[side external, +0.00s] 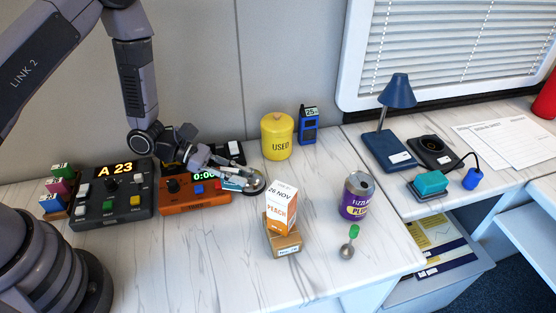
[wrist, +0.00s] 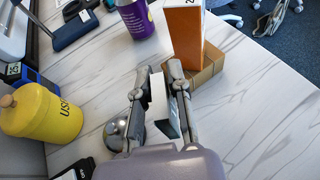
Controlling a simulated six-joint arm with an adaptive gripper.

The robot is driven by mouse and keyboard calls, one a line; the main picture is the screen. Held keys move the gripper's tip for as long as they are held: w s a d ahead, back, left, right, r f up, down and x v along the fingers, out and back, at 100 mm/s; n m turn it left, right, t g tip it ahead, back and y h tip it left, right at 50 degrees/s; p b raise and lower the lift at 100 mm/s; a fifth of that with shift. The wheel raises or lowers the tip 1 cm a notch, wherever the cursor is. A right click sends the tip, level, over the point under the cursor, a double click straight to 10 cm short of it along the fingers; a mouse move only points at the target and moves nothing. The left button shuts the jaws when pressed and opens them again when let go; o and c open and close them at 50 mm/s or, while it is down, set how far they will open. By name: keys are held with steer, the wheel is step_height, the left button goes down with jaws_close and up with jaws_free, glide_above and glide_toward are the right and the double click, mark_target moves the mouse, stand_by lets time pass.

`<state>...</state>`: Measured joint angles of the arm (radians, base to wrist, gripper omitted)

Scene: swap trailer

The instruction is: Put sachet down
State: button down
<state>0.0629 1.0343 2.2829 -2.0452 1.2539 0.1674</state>
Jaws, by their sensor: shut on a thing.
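My gripper (side external: 238,172) is low over the table, just right of the orange device. In the wrist view my gripper (wrist: 159,78) is shut on a thin white sachet (wrist: 158,98), held upright between the two fingers. In the side view a pale blue and white piece (side external: 232,184) shows beneath the fingers, which looks like the same sachet. A round shiny metal dish (wrist: 116,134) is just left of the fingers in the wrist view; it also shows in the side view (side external: 254,188), partly hidden by the gripper. Whether the sachet touches anything below is unclear.
An orange-white carton (side external: 281,205) stands in a cardboard holder (side external: 284,240). The orange timer (side external: 190,203) and grey A 23 device (side external: 112,205) are left. Front table is clear.

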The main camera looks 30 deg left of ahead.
steer(key=s+f+m+g, duration=0.2)
steer(key=s+m+g, duration=0.2)
steer(key=s, duration=0.6)
steer(key=shift+g+h, duration=0.3)
steer(key=f, duration=0.7)
steer(key=shift+s+a+f, duration=0.1)
steer(key=shift+s+a, duration=0.15)
steer(key=shift+a, duration=0.1)
steer(key=shift+f, duration=0.15)
steer(key=c, duration=1.1)
jaws_free()
